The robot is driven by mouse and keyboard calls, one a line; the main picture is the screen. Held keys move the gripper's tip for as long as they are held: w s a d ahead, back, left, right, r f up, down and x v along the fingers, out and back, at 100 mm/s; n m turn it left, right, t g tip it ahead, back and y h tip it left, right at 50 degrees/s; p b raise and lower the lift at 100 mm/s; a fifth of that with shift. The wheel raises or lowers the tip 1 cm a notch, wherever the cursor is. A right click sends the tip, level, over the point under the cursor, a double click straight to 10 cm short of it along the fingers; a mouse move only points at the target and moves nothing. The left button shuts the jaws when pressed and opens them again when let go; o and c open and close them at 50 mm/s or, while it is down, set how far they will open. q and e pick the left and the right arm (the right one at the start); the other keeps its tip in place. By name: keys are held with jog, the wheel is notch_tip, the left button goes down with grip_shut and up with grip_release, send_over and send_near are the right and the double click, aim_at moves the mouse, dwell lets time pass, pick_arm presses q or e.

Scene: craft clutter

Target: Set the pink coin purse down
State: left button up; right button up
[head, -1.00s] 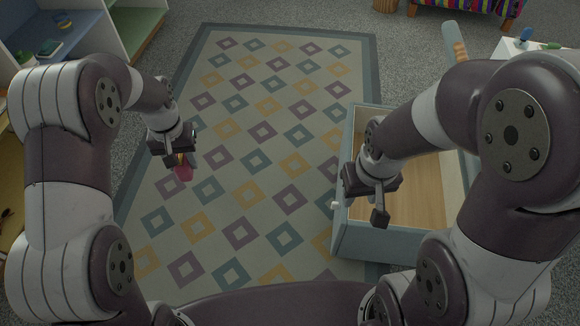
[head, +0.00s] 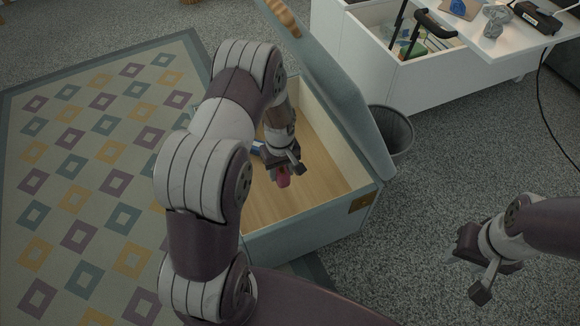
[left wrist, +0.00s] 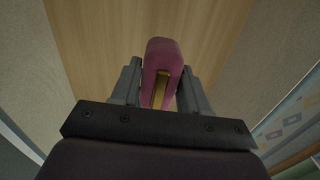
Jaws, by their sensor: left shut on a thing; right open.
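The pink coin purse (head: 284,181) is held in my left gripper (head: 281,170), over the inside of an open chest (head: 310,232) with a wooden floor. In the left wrist view the purse (left wrist: 163,58) stands between the two grey fingers of my left gripper (left wrist: 156,90), with a gold strip along its near edge. Wooden planks show below it; I cannot tell the exact height above them. My right gripper (head: 481,270) is open and empty, over the grey carpet at the right.
The chest's raised blue-grey lid (head: 345,100) stands at its right side. A blue item (head: 258,148) lies inside, partly hidden by my arm. A dark mesh bin (head: 396,133) stands beside the lid. A white cabinet (head: 400,90) with an open drawer is behind. Patterned rug lies left.

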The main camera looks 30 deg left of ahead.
pick_arm(q)
jog(key=f+b, duration=0.6)
jog(key=f, duration=0.5)
jog(key=shift+a, duration=0.2)
jog(key=shift+r, duration=0.25)
jog(key=o, duration=1.1)
jog(key=shift+f, duration=0.15)
notch_tip(320, 180, up, 13)
jog(key=p, duration=0.7)
jog(key=shift+d+p, duration=0.15)
jog(key=shift+p, duration=0.25)
jog(key=s+d+r+m, duration=0.2)
jog(key=s+r+m, duration=0.1)
jog(key=r, duration=0.3)
jog(key=s+d+r+m+t, duration=0.1)
jog(key=s+d+r+m, duration=0.2)
jog(key=s+r, duration=0.2)
jog(key=s+d+r+m, duration=0.3)
jog(key=s+r, duration=0.2)
jog(key=r, duration=0.1)
jog(key=shift+s+d+r+m, duration=0.1)
jog(key=shift+s+r+m, duration=0.2)
jog(key=shift+r+m, duration=0.1)
